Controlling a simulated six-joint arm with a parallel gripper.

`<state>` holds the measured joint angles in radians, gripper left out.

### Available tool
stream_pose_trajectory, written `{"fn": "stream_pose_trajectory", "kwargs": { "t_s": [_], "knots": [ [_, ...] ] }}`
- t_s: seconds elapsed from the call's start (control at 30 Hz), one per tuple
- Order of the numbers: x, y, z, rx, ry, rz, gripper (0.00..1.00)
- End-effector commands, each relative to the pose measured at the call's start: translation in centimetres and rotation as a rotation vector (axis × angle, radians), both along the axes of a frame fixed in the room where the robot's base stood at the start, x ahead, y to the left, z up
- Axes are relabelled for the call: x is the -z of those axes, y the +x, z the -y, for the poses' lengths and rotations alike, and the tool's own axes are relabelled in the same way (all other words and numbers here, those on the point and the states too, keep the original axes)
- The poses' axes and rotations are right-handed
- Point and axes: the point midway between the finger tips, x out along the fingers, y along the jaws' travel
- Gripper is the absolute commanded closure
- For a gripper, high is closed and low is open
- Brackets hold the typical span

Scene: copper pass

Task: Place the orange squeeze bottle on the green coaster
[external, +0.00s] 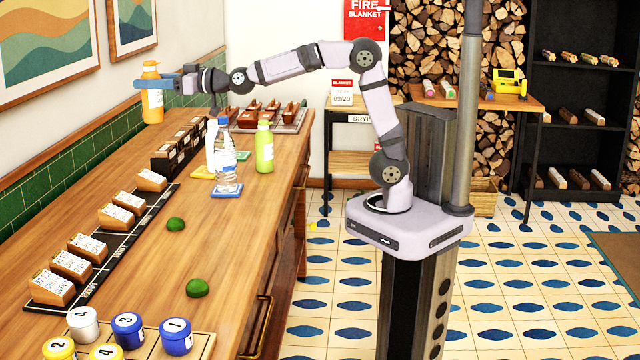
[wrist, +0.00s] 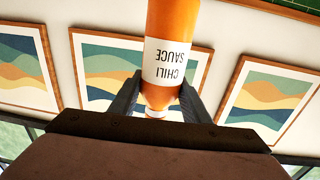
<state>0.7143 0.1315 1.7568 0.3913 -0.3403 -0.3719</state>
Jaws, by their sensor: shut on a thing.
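The orange squeeze bottle (external: 152,108) is held upright in the air above the far left part of the wooden counter. My gripper (external: 152,84) is shut on it around its upper part. In the wrist view the bottle (wrist: 172,22) sits between both fingers of my gripper (wrist: 158,92), and its white CHILI SAUCE label reads upside down.
A clear water bottle (external: 226,165) stands on a blue coaster (external: 226,191). A green bottle (external: 264,148) stands to its right, and a white bottle (external: 211,142) behind near a yellow coaster (external: 203,173). Two limes (external: 175,224) and a row of labelled blocks (external: 122,217) occupy the nearer counter.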

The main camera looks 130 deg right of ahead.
Motion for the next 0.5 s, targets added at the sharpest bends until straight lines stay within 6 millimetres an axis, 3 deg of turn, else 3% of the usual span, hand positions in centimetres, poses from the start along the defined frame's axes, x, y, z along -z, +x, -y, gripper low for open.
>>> {"fn": "stream_pose_trajectory", "kwargs": {
  "t_s": [0.1,0.5],
  "knots": [
    [-0.4,-2.1,2.3,0.013,-0.004,0.0,0.87],
    [-0.1,-8.8,8.3,0.036,-0.004,0.0,0.87]
  ]
}}
